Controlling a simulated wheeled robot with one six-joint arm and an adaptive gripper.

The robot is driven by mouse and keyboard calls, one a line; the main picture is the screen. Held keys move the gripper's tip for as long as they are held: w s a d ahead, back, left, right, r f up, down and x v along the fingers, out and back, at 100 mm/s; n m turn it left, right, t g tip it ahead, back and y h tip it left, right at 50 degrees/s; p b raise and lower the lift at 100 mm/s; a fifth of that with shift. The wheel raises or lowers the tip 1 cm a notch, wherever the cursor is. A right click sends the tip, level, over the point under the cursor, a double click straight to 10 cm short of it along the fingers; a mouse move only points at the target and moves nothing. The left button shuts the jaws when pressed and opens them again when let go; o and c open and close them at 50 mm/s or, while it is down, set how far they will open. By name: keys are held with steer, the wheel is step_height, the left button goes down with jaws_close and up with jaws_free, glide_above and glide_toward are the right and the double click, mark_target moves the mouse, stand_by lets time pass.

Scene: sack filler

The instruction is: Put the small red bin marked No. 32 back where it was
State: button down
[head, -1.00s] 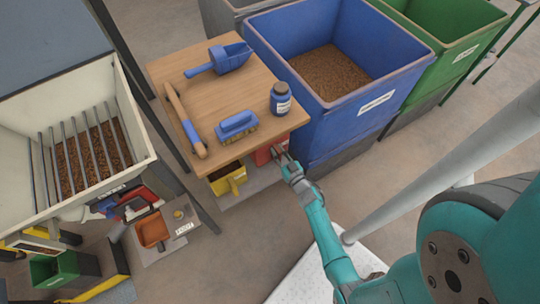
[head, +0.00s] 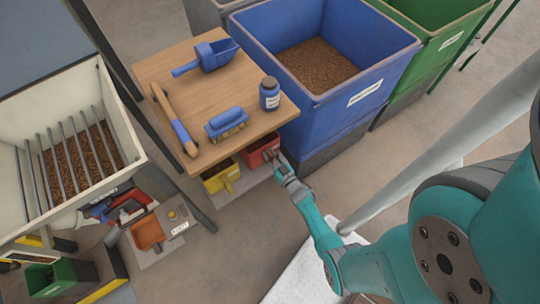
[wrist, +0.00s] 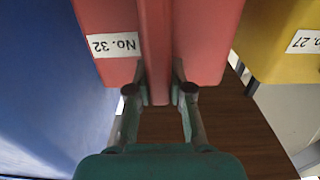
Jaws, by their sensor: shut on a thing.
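The small red bin (head: 257,159) is under the right front part of the wooden table, beside the yellow bin (head: 221,183). In the wrist view the red bin (wrist: 205,40) fills the upper middle, and its label (wrist: 115,45) reads No. 32, upside down in the picture. My gripper (head: 272,155) is at the front of the red bin. In the wrist view my gripper (wrist: 159,91) has a finger on each side of the bin's upright red grip and is shut on it. Whether the bin's base rests on the shelf is hidden.
The wooden table (head: 185,95) overhangs the bins and carries a blue scoop (head: 207,56), a brush (head: 226,122), a wooden-handled tool (head: 174,120) and a bottle (head: 269,93). A large blue bin (head: 340,120) stands close on the right. The floor in front is open.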

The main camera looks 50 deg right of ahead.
steer(key=c, duration=1.1)
jaws_free()
steer(key=shift+f, duration=0.1)
steer(key=shift+o, duration=0.2)
steer(key=v, duration=1.2)
